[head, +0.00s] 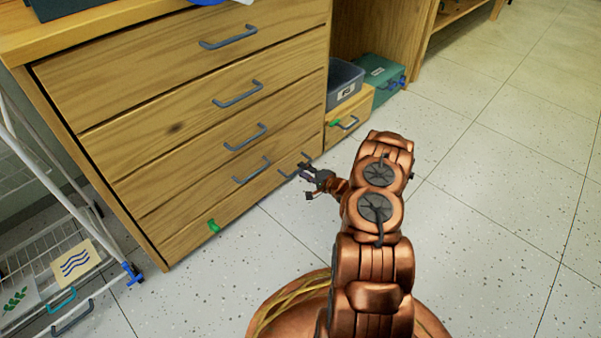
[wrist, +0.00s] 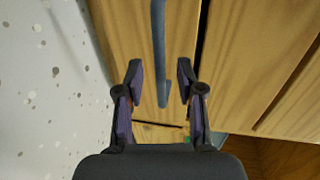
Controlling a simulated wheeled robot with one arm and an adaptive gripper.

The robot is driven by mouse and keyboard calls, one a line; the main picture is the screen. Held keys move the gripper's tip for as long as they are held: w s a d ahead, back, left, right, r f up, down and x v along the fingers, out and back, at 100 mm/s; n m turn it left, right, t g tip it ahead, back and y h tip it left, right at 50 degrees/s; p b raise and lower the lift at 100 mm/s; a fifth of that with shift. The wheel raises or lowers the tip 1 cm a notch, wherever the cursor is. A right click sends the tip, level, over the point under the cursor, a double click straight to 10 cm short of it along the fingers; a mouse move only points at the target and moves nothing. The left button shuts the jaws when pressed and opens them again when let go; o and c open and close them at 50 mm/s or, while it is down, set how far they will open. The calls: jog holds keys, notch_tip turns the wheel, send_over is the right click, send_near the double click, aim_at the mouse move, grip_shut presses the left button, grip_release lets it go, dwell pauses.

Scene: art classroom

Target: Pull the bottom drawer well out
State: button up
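The wooden drawer cabinet (head: 190,110) stands at left with its stacked drawers shut. Its bottom drawer (head: 240,208) has a grey bar handle (head: 288,166) toward the right and a green tab at lower left. My gripper (head: 309,180) is low, in front of the handle's right part. In the wrist view, my gripper (wrist: 158,75) is open, with the bottom drawer's handle (wrist: 158,50) showing between its two fingers. The fingers appear apart from the handle; I cannot tell how deep they reach around it. The drawer front (wrist: 125,40) lies behind, with a dark gap along its upper edge.
A white wire rack (head: 40,240) with cards and handles stands left of the cabinet. The tiled floor (head: 480,200) is clear in front and right.

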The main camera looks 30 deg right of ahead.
jog(key=shift+b+x, duration=0.35)
jog(key=shift+x, duration=0.8)
jog(key=shift+c, duration=0.3)
grip_shut()
